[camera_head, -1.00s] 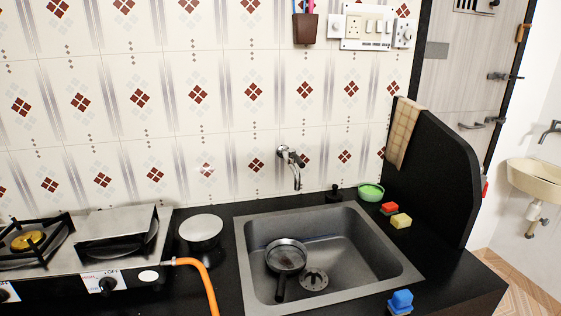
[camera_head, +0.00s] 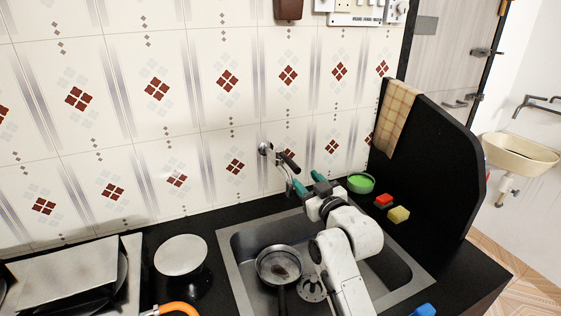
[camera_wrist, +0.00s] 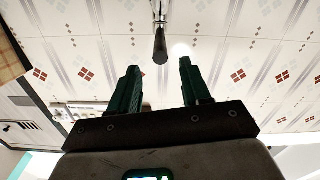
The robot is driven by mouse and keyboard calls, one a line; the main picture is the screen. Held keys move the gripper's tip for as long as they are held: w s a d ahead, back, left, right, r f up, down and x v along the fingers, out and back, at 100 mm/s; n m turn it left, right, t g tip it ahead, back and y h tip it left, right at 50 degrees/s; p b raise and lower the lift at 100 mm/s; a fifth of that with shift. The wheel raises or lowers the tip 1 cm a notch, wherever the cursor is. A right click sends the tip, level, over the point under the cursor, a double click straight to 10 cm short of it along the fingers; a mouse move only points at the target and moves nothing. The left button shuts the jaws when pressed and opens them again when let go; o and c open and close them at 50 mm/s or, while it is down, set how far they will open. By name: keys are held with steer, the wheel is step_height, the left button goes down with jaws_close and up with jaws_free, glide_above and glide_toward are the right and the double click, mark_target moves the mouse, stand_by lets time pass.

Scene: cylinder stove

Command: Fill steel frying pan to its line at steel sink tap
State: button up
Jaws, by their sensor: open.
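The steel frying pan (camera_head: 279,265) sits upright in the steel sink (camera_head: 236,262), left of the drain, with its dark handle toward the front. I cannot tell whether it holds water, and no line on it is visible. The chrome tap (camera_head: 266,150) comes out of the tiled wall above the sink. Its dark lever (camera_head: 289,162) points out to the lower right. My gripper (camera_head: 307,181) is open and empty, its green fingers just below and right of the lever. In the wrist view, the tap (camera_wrist: 159,20) shows ahead of and between the fingertips (camera_wrist: 159,66), apart from both.

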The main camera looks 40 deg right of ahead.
mark_target(292, 164)
steer(key=p+x, duration=0.1)
steer(key=x, duration=0.9)
jaws_close()
stand_by(0.4)
